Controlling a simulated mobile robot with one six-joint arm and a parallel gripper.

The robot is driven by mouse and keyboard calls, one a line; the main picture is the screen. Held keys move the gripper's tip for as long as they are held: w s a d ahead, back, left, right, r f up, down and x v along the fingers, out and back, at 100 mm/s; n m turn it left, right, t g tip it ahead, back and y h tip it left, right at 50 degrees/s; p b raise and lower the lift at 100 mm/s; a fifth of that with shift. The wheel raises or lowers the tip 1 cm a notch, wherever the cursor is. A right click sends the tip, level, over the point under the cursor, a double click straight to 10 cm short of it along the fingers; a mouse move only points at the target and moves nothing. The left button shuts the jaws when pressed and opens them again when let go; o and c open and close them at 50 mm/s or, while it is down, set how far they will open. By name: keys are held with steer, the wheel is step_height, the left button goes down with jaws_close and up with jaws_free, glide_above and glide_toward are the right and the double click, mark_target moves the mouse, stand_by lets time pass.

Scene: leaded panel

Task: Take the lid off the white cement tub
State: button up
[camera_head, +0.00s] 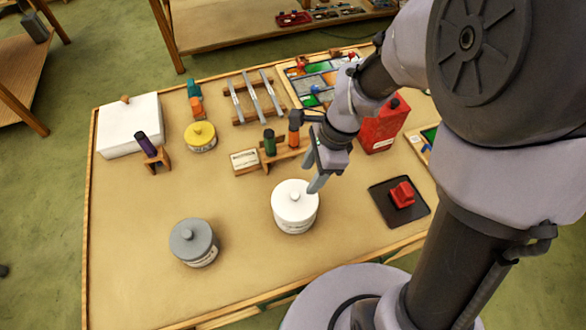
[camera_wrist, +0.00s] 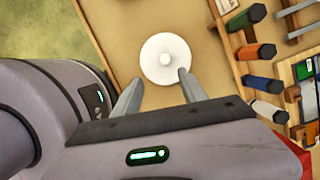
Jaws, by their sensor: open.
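The white cement tub (camera_head: 294,221) stands upright on the near middle of the table. Its white lid (camera_head: 293,195) is on it, with a small round knob on top. My gripper (camera_head: 312,180) is open and empty, its fingers pointing down just above and to the right of the lid. In the wrist view the lid (camera_wrist: 165,58) lies past the fingertips of the gripper (camera_wrist: 158,85), with the knob roughly midway between them. I see no contact with the knob. The tub's wall is hidden below the lid in the wrist view.
A grey lidded tub (camera_head: 196,251) stands to the left, and a yellow-lidded tub (camera_head: 200,144) farther back. A wooden rack (camera_head: 247,168) with coloured handles stands behind the white tub. A red can (camera_head: 384,132) and a dark tray (camera_head: 383,190) are at the right.

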steer(key=b, duration=0.2)
glide_above(295, 194)
steer(key=d, duration=0.2)
steer(key=f, duration=0.5)
steer(key=shift+s+f, duration=0.35)
steer(key=shift+f, duration=0.05)
steer(key=b+x, duration=0.1)
steer(key=x, duration=0.1)
steer(key=w+x, duration=0.1)
steer(key=x, duration=0.2)
steer(key=shift+a+b, duration=0.15)
steer(key=shift+b, duration=0.2)
steer(key=shift+s+r, duration=0.1)
steer(key=shift+r, duration=0.1)
steer(key=shift+c, duration=0.9)
jaws_close()
